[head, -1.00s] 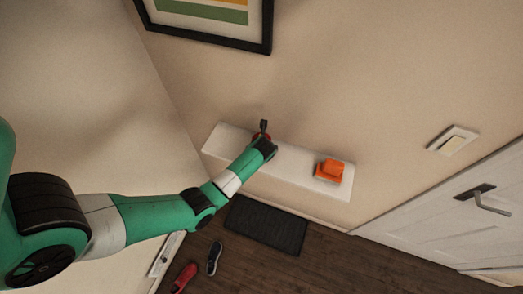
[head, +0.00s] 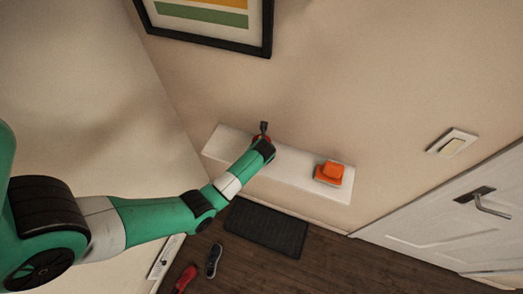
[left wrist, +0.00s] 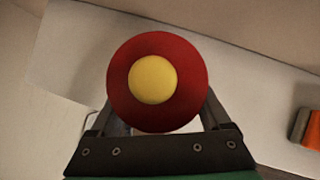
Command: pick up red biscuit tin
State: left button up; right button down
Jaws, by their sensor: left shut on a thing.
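The red biscuit tin (left wrist: 122,85) is round, with a yellow disc (left wrist: 153,79) in its middle, and fills the centre of the left wrist view. My left gripper (left wrist: 157,118) is shut on it, with a finger on either side. In the head view my left gripper (head: 263,146) is over the left part of the white shelf (head: 222,142). There only a little of the red tin (head: 257,139) shows behind the gripper. I cannot tell whether the tin touches the shelf. My right gripper is not in view.
An orange object (head: 329,173) lies on the right part of the shelf and also shows at the right edge of the left wrist view (left wrist: 311,129). The shelf between is clear. A wall stands behind, with a light switch (head: 452,143) and a door (head: 440,235) to the right. A dark mat (head: 266,226) and shoes (head: 214,260) lie on the floor below.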

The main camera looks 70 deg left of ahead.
pick_arm(q)
jog(key=shift+r, duration=0.85)
jog(key=s+d+r+p, duration=0.3)
jog(key=s+d+r, duration=0.2)
jog(key=d+r, duration=0.6)
jog(key=shift+s+d, duration=0.15)
jog(key=shift+d, duration=0.85)
jog(key=shift+a, duration=0.1)
